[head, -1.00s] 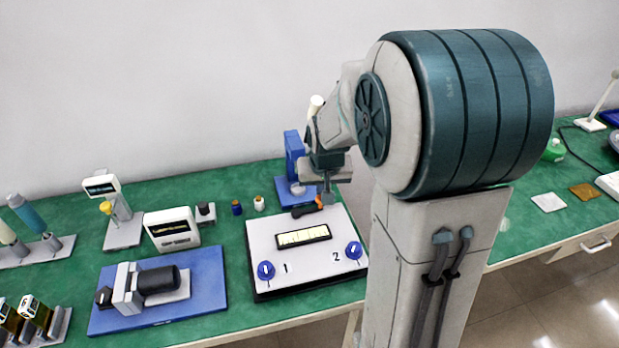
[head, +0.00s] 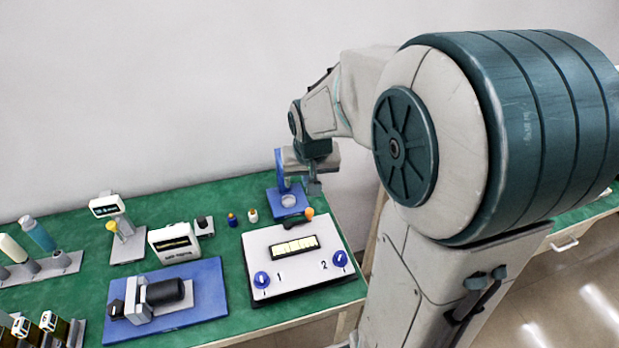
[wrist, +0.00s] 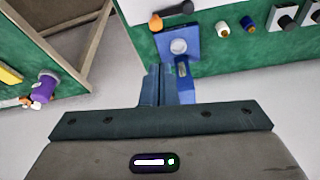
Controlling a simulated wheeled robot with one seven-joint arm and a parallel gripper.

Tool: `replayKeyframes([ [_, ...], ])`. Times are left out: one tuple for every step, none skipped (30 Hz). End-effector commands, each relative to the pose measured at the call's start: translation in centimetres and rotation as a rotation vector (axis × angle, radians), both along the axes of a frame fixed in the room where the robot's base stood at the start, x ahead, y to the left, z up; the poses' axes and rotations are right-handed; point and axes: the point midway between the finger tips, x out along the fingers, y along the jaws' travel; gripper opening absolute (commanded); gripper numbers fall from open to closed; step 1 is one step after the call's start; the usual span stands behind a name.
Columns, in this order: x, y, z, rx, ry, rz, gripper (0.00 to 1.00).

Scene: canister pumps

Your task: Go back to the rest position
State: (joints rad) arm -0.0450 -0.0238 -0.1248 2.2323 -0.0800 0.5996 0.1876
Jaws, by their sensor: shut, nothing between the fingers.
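My gripper (head: 314,188) hangs at the end of my arm above the far right corner of the green table, close to the blue stand (head: 290,200). In the wrist view my gripper (wrist: 158,72) has its fingers together with nothing between them. The blue stand (wrist: 188,50) shows just beyond the fingers there. I cannot tell from these views whether the fingers touch the stand, but they look apart from its base.
A white control box (head: 268,242) with two blue knobs, 1 and 2, lies in front of the stand. An orange-handled tool (head: 309,213) rests at its back edge. A pump on a blue plate (head: 215,285) and two small bottles (head: 252,215) are to the left.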

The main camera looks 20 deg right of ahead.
Motion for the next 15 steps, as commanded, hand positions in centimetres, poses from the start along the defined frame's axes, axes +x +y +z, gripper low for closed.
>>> replayKeyframes([
  [-0.2,0.1,1.6,0.0,0.0,0.0,0.0],
  [-0.3,0.2,2.1,0.0,0.0,0.0,0.0],
  [-0.5,0.3,2.8,0.0,-0.001,0.0,0.0],
  [-0.6,0.3,3.2,0.0,-0.002,0.0,0.0],
  [-0.7,0.4,3.7,-0.001,-0.002,0.0,0.0],
  [-0.8,0.5,4.2,-0.001,-0.001,0.0,0.0],
  [-0.9,0.5,4.6,-0.001,0.0,0.0,0.0],
  [-1.0,0.6,4.9,-0.001,0.0,0.0,0.0],
  [-1.1,0.6,5.4,-0.001,0.0,-0.001,0.0],
  [-1.2,0.7,5.6,-0.001,0.0,-0.001,0.0],
  [-1.3,0.7,5.9,-0.001,-0.001,-0.001,0.0],
  [-1.3,0.8,6.1,0.0,0.0,-0.002,0.0],
  [-1.4,0.8,6.3,0.0,0.0,-0.002,0.0],
  [-1.4,0.8,6.4,0.0,0.0,-0.002,0.0],
  [-1.5,0.8,6.5,0.0,0.001,-0.002,0.0],
])
